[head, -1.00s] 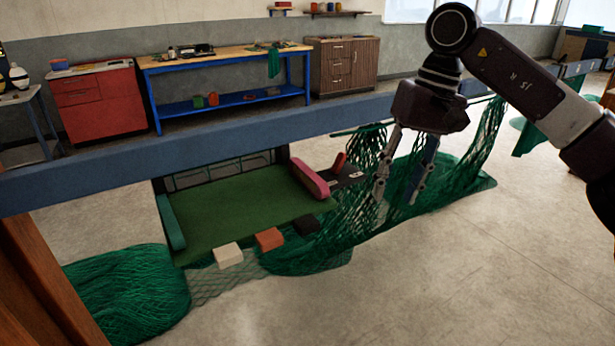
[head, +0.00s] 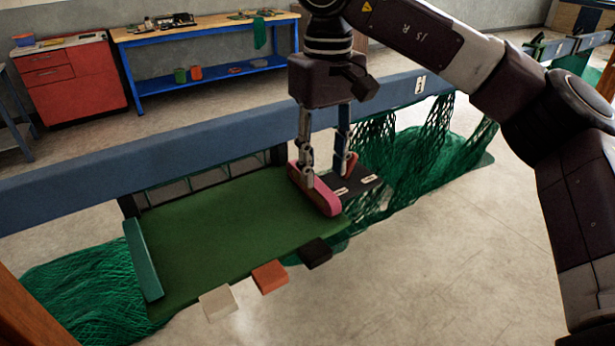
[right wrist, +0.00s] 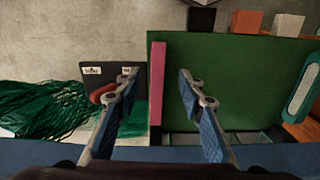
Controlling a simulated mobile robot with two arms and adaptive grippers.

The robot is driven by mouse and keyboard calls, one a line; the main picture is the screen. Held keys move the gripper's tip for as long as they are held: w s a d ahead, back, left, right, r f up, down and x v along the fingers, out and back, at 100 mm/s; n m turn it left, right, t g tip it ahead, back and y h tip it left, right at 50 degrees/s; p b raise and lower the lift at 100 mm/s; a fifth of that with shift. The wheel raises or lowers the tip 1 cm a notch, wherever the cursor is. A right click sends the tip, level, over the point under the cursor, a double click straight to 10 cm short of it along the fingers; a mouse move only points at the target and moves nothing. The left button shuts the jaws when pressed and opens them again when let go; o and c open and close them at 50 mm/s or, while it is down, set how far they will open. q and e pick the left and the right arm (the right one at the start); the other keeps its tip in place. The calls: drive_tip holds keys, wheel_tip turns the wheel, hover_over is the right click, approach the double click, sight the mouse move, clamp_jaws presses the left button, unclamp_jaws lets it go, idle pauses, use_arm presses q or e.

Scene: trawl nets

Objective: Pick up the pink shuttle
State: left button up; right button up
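The pink shuttle (head: 325,201) is a long, rounded bar lying along the right edge of a green-topped board (head: 215,225). In the right wrist view the pink shuttle (right wrist: 157,85) shows as a straight strip between the fingers. My right gripper (head: 325,176) is open and points down over the shuttle, its fingers apart on either side of it. In the right wrist view the gripper (right wrist: 158,74) holds nothing. I cannot tell whether a finger touches the shuttle. Part of the shuttle is hidden behind a finger in the head view. My left gripper is not in view.
A black panel (head: 365,188) with a red piece (head: 351,164) adjoins the shuttle. A teal bar (head: 143,260) lies at the board's left edge. White, orange and black blocks (head: 270,277) line the front. A blue beam (head: 190,140) runs behind. Green nets (head: 430,165) hang right.

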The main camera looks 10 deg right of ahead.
sight(329, 195)
drive_tip(key=f, duration=0.1)
drive_tip(key=s+f, duration=0.1)
drive_tip(key=f, duration=0.1)
drive_tip(key=shift+s+d+p, duration=0.25)
drive_tip(key=shift+d+p, duration=0.1)
wheel_tip(329, 195, down, 2)
drive_tip(key=shift+w+d+f, duration=0.1)
drive_tip(key=shift+f, duration=0.45)
clamp_jaws()
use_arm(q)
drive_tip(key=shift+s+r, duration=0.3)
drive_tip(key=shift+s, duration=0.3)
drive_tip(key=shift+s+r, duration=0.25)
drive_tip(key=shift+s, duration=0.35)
